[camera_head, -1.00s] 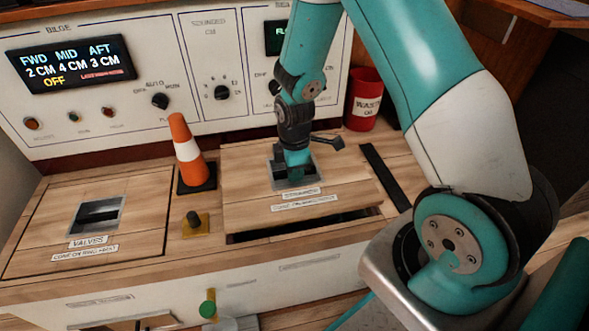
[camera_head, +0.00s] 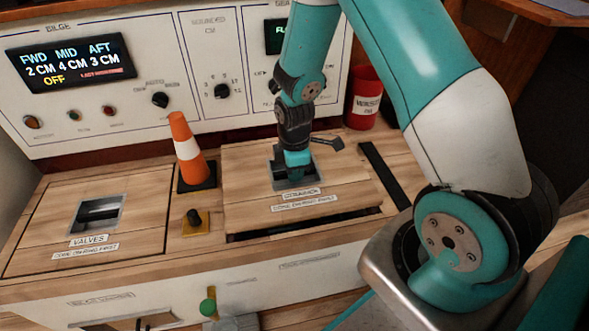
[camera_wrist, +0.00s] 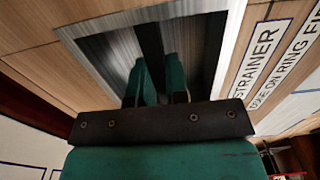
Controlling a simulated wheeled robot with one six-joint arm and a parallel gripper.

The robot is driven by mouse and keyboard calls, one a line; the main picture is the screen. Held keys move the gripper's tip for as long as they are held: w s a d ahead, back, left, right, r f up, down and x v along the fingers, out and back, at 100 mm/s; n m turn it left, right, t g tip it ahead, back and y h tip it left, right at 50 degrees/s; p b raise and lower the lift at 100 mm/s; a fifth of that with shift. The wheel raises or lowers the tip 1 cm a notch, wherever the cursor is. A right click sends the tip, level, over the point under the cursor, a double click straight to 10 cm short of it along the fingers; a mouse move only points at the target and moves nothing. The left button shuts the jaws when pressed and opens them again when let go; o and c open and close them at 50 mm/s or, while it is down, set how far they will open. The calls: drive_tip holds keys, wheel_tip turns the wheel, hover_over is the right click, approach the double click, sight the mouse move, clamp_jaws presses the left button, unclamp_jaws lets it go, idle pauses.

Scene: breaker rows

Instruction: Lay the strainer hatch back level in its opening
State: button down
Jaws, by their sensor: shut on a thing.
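The strainer hatch (camera_head: 242,165) is a square wooden panel with a recessed metal pull and a STRAINER label (camera_head: 302,194). A dark strip of its opening (camera_head: 300,226) shows along its front edge, so it does not look fully flush there. How far the other edges sit is hard to tell. My gripper (camera_head: 292,178) reaches down into the recess and is shut on the pull bar. In the wrist view both green fingers (camera_wrist: 160,82) are close about the dark bar (camera_wrist: 151,42) inside the metal recess.
An orange and white cone (camera_head: 187,145) stands left of the hatch, beside a dark knob on a yellow base (camera_head: 194,221). The closed VALVES hatch (camera_head: 55,218) lies further left. A red waste bin (camera_head: 363,98) stands behind right. A dark strip (camera_head: 384,175) lies to the right.

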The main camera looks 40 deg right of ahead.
drive_tip(key=shift+f+b, duration=1.1)
drive_tip(key=shift+f, duration=0.85)
drive_tip(key=c, duration=1.1)
unclamp_jaws()
drive_tip(key=shift+o, duration=0.2)
drive_tip(key=shift+f, duration=0.1)
wheel_tip(320, 180, up, 18)
drive_tip(key=p, duration=0.6)
drive_tip(key=shift+f+p, duration=0.2)
drive_tip(key=shift+p, duration=0.15)
